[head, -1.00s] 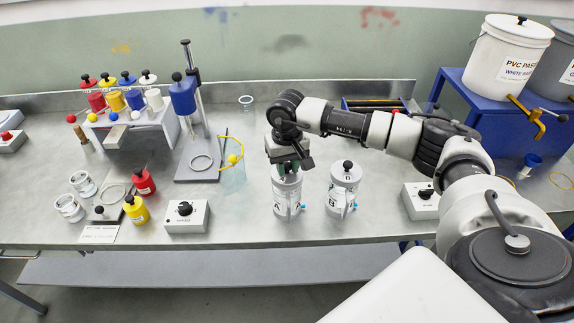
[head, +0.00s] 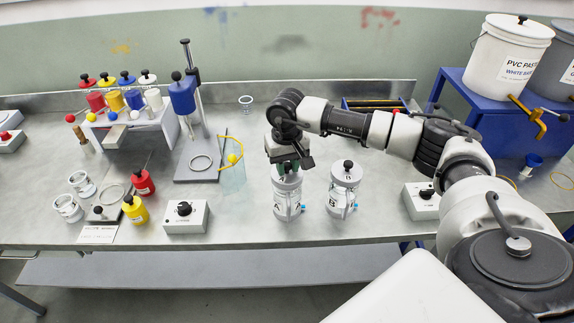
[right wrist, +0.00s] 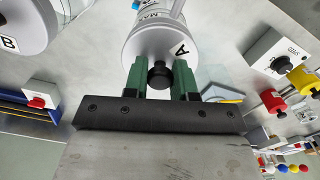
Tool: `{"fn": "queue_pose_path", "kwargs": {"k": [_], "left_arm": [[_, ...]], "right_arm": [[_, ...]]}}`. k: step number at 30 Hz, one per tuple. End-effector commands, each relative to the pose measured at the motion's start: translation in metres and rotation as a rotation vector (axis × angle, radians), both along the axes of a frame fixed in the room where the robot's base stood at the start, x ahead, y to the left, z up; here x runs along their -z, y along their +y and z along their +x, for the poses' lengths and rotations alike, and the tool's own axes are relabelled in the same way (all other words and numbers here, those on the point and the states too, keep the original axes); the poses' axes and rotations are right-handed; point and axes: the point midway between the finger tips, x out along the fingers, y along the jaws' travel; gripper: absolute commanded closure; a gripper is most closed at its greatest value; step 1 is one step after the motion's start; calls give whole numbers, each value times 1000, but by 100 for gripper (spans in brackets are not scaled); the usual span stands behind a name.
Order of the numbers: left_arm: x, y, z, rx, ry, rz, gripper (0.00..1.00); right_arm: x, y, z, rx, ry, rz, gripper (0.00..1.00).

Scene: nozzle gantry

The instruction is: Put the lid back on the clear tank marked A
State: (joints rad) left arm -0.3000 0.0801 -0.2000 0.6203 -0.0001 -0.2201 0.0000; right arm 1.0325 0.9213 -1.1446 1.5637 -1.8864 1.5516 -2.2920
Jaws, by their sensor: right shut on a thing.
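The clear tank A (head: 287,208) stands on the bench, and its grey lid (head: 287,182) is at its top. I cannot tell whether the lid is fully seated or just above the rim. My right gripper (head: 288,166) points down over the tank and is shut on the lid's black knob (right wrist: 160,75). In the right wrist view the knob is between the green fingers, and the lid (right wrist: 150,45) carries a label "A". The gripper hides the knob in the head view. My left gripper is not in view.
Tank B (head: 342,198), lidded with a black knob, stands close on the right. A dial box (head: 186,217) is to the left, another (head: 421,200) to the right.

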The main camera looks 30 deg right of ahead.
Motion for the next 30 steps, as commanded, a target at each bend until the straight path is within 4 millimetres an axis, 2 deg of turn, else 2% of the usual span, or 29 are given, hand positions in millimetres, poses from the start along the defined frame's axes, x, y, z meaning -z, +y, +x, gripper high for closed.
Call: {"fn": "queue_pose_path", "kwargs": {"k": [9, 10, 15, 21, 26, 30], "left_arm": [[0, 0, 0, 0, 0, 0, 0], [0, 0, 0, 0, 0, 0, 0], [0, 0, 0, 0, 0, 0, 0], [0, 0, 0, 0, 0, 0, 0], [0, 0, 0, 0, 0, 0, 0], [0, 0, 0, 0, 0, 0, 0]], "right_arm": [[0, 0, 0, 0, 0, 0, 97], [0, 0, 0, 0, 0, 0, 69], [0, 0, 0, 0, 0, 0, 44], [0, 0, 0, 0, 0, 0, 43], [0, 0, 0, 0, 0, 0, 19], [0, 0, 0, 0, 0, 0, 19]]}}
